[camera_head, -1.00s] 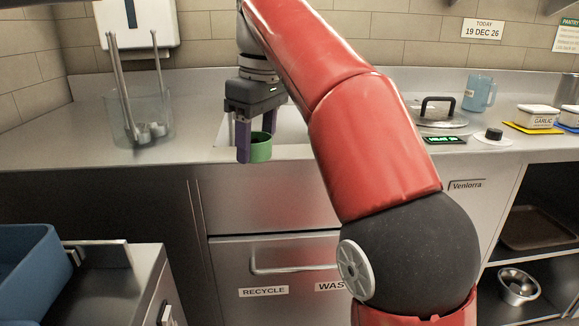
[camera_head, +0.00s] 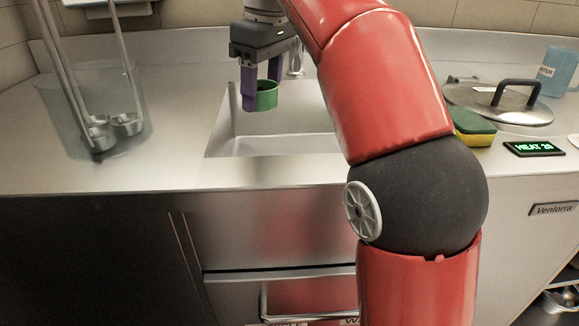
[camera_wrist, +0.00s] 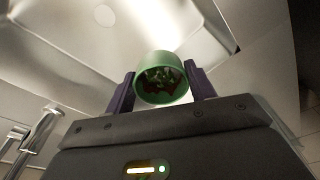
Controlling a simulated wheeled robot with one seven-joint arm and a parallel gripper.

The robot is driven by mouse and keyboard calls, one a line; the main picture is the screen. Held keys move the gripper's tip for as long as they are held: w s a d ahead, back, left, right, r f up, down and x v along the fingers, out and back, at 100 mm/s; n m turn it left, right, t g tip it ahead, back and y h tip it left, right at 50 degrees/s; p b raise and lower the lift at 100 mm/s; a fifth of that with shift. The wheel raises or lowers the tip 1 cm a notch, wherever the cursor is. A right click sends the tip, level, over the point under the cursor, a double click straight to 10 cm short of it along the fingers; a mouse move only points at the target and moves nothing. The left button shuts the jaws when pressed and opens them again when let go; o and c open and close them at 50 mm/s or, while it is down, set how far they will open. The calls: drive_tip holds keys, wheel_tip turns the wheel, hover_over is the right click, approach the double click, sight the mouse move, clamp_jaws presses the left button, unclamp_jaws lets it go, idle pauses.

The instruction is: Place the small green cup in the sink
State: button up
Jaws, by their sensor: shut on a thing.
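The small green cup (camera_head: 266,96) is held between the purple fingers of my gripper (camera_head: 262,92). In the head view it hangs above the sink (camera_head: 285,143), over the left part of the basin and apart from its floor. In the wrist view the cup (camera_wrist: 157,66) sits between both fingers of my gripper (camera_wrist: 160,90), with its open end toward the camera. Dark reddish and greenish matter shows inside it. The sink basin also shows in the wrist view (camera_wrist: 75,35), with a round drain. My red arm hides the sink's right part in the head view.
A clear container (camera_head: 62,125) with metal ladles stands left of the sink. A faucet (camera_head: 296,60) rises behind it. Right of my arm are a yellow-green sponge (camera_head: 472,130), a lidded pan (camera_head: 498,100), a small display (camera_head: 534,149) and a blue jug (camera_head: 558,70).

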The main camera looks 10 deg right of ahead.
wheel_tip(320, 180, down, 19)
drive_tip(key=b, duration=0.3)
drive_tip(key=shift+s, duration=0.15)
drive_tip(key=o, duration=1)
drive_tip(key=shift+f, duration=0.1)
wheel_tip(320, 180, up, 12)
drive_tip(key=d+p, duration=0.1)
drive_tip(key=p, duration=0.1)
drive_tip(key=shift+s, duration=0.4)
drive_tip(key=shift+d, duration=0.15)
